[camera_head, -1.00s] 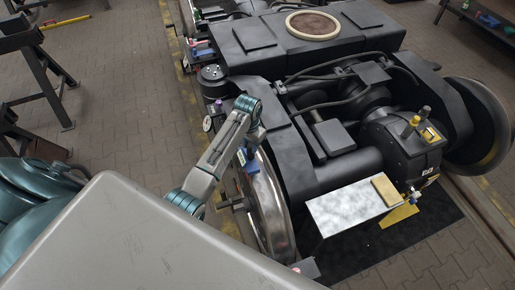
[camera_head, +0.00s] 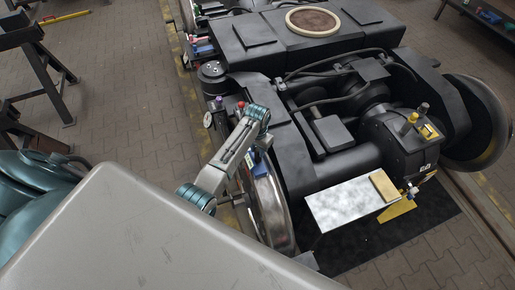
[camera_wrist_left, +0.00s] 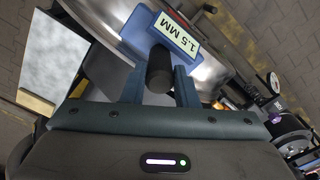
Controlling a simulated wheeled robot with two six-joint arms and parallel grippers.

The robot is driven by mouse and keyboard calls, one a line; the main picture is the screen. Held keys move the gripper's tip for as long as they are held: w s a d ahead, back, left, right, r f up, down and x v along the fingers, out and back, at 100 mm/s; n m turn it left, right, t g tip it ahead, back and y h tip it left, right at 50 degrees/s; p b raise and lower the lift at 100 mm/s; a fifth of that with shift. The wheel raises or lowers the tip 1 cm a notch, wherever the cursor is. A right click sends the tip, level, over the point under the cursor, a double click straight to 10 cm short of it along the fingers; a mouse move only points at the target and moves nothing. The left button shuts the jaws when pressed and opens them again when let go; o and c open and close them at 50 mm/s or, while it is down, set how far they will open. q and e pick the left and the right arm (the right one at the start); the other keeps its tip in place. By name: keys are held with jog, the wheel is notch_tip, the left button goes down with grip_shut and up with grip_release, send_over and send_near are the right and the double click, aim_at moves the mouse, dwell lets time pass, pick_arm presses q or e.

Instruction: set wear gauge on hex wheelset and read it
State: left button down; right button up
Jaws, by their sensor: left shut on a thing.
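The wear gauge is a blue block (camera_wrist_left: 137,28) with a black handle (camera_wrist_left: 160,70) and a white label reading "1.5 MM" in the left wrist view. My left gripper (camera_wrist_left: 159,82) is shut on the handle. In the head view the gauge (camera_head: 259,157) shows as a small blue patch at the upper part of the near-left wheel (camera_head: 270,205). The gauge overlaps the bright wheel rim in the wrist view (camera_wrist_left: 210,68); I cannot tell whether it sits fully against it. No hex marking is legible on this wheelset. My right gripper is out of view.
The black bogie frame (camera_head: 280,135) stands just right of the gauge. A pale metal plate (camera_head: 345,205) lies at its near end. A second wheel (camera_head: 478,125) is at the right.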

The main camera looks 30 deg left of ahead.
pick_arm(q)
jog(key=c, duration=1.1)
grip_release()
jog(key=shift+c, duration=0.2)
jog(key=shift+r, duration=0.7)
notch_tip(320, 180, up, 11)
jog(key=b, duration=0.2)
jog(key=shift+s, duration=0.1)
